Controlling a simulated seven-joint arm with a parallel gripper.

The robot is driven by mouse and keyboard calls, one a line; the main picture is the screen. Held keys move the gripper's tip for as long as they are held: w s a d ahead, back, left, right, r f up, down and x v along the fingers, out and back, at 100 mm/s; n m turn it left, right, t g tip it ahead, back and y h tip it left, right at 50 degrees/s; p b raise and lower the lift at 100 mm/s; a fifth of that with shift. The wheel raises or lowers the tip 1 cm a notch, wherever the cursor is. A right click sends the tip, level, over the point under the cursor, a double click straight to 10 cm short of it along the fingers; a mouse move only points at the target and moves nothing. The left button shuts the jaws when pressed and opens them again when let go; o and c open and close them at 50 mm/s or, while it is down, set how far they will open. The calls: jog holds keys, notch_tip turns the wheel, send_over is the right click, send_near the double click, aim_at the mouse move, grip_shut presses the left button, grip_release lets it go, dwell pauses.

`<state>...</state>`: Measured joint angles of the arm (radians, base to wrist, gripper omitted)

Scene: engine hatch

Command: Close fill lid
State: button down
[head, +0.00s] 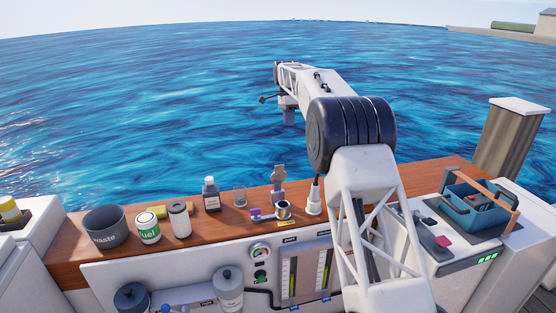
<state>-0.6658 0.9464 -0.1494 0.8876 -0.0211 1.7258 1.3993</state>
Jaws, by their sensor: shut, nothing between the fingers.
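A round metal fill opening (283,210) sits on the wooden ledge, with a yellow label on the front edge below it. A grey upright piece (278,183) stands just behind the opening and looks like its lid, raised open. A small purple item (256,213) lies at the left of the opening. My gripper (289,118) is at the end of my raised arm, seen against the water well above the ledge. It is shut and empty, apart from the lid. Its fingers are small in the picture.
A blue toolbox (475,207) is at right. Gauges (306,272) are below.

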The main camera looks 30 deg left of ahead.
aim_at(279, 168)
jog(key=s+a+f, duration=0.1)
jog(key=a+f, duration=0.3)
jog(key=a, duration=0.2)
jog(key=shift+a+f+m+h, duration=0.25)
jog(key=shift+f+m+h, duration=0.05)
jog(key=shift+f, duration=0.05)
jog(key=shift+f, duration=0.15)
jog(key=shift+s+d+f, duration=0.85)
jog(key=shift+f, duration=0.8)
jog(key=shift+s+d+f, duration=0.8)
jog(key=shift+f, duration=0.85)
jog(key=shift+s+d+f, duration=0.85)
jog(key=shift+f, duration=0.8)
jog(key=shift+s+d, duration=0.15)
